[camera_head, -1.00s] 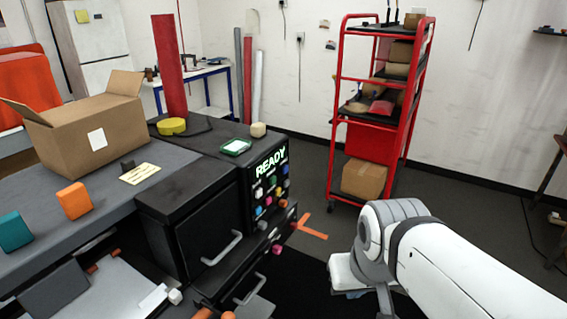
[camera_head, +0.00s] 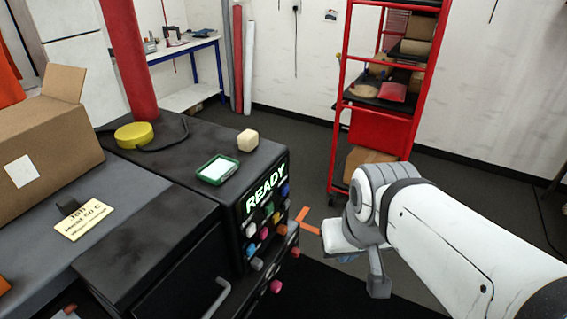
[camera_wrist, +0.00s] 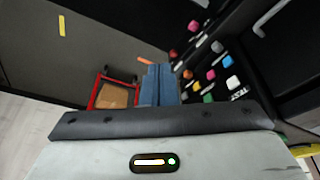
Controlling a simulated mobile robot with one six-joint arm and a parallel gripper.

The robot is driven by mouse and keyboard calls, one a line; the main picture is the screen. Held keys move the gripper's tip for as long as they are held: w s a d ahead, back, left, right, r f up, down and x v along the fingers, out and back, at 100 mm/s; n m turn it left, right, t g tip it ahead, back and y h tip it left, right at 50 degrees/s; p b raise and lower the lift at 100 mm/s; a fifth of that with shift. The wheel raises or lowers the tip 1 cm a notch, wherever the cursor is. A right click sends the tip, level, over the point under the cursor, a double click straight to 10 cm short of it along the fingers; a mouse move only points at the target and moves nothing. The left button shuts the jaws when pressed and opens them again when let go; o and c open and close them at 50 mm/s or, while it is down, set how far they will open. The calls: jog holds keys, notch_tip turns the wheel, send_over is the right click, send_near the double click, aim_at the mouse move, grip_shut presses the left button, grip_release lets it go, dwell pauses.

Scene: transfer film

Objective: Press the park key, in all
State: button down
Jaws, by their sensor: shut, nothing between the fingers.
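The press's black front panel (camera_head: 240,212) carries a lit "READY" sign (camera_head: 266,186) and several coloured keys below it, in white, blue, green, pink, orange and other colours. I cannot read the labels, so I cannot tell which one is the park key. My gripper (camera_wrist: 158,72) has blue fingers that are shut and empty. In the head view it is mostly hidden by my wrist, right of the panel and apart from it.
On the machine top are a yellow roll (camera_head: 134,135), a green-rimmed pad (camera_head: 217,169) and a beige block (camera_head: 247,137). A red shelf cart (camera_head: 345,100) stands behind my arm. Open floor lies between.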

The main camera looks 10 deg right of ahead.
jog(key=shift+s+a, duration=0.1)
jog(key=shift+s, duration=0.05)
jog(key=w+d+f+n+t+h+b, duration=0.1)
jog(key=w+d+f+n+t, duration=0.2)
jog(key=w+n, duration=0.45)
jog(key=w+d+f+n+t+h+b, duration=0.1)
jog(key=w+d+f+n+t+b, duration=0.25)
jog(key=w, duration=0.75)
jog(key=w+a+f+n+y, duration=0.3)
jog(key=w+f+n+y, duration=0.3)
jog(key=n, duration=0.6)
jog(key=shift+w+a+f+n+t, duration=0.25)
jog(key=shift+f+n+t, duration=0.1)
jog(key=shift+t, duration=0.1)
jog(key=shift+w, duration=0.1)
